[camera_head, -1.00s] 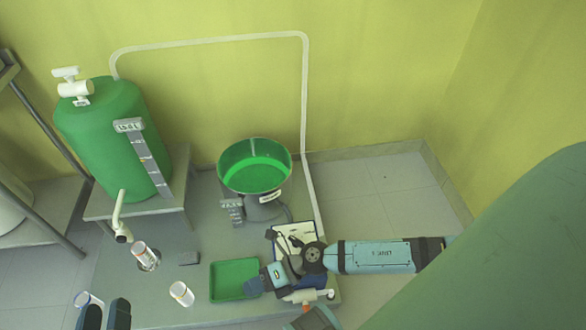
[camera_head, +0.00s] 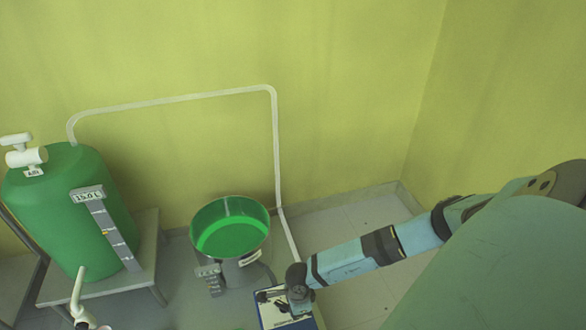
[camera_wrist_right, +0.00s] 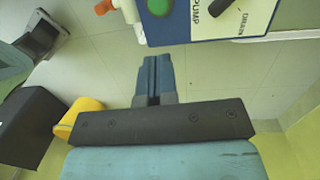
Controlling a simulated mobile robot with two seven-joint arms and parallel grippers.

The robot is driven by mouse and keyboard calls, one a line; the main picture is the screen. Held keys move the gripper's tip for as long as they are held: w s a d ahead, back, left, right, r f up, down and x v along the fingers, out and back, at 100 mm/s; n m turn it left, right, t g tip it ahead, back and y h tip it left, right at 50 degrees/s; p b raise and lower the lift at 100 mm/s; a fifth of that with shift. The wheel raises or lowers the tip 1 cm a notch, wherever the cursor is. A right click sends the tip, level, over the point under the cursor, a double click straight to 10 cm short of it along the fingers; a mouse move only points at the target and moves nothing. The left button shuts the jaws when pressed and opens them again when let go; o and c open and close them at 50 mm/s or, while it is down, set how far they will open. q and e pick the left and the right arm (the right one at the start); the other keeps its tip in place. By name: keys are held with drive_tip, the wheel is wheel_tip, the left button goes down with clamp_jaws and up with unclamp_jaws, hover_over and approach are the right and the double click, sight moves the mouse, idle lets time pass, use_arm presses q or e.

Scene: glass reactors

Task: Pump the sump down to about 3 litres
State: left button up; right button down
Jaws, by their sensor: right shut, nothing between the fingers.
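The pump panel (camera_head: 275,318) is at the bottom edge. In the right wrist view the panel (camera_wrist_right: 203,26) shows a green button (camera_wrist_right: 160,6), a black knob (camera_wrist_right: 217,8) and the words PUMP and DRAIN. My right gripper (camera_wrist_right: 151,62) is shut and empty, just short of the panel's edge. My left gripper is out of view.
A white pipe (camera_head: 180,98) runs from the tank along the wall and down past the basin. A white valve (camera_head: 25,153) tops the tank, and a white spout (camera_head: 78,295) hangs in front. An orange-tipped white fitting (camera_wrist_right: 103,6) is near the panel.

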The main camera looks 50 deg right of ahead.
drive_tip(key=f+b, duration=0.2)
drive_tip(key=f, duration=0.2)
drive_tip(key=a+f+b, duration=0.1)
drive_tip(key=f+b, duration=0.1)
drive_tip(key=f, duration=0.2)
drive_tip(key=f+b, duration=0.2)
drive_tip(key=f, duration=0.2)
drive_tip(key=shift+s+a+f, duration=0.15)
drive_tip(key=shift+s+f, duration=0.05)
drive_tip(key=shift+f, duration=0.05)
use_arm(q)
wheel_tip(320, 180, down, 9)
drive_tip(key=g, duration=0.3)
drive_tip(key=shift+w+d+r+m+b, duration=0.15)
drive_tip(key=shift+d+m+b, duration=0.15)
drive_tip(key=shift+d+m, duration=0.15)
use_arm(e)
drive_tip(key=shift+a+f, duration=0.1)
drive_tip(key=shift+f, duration=0.65)
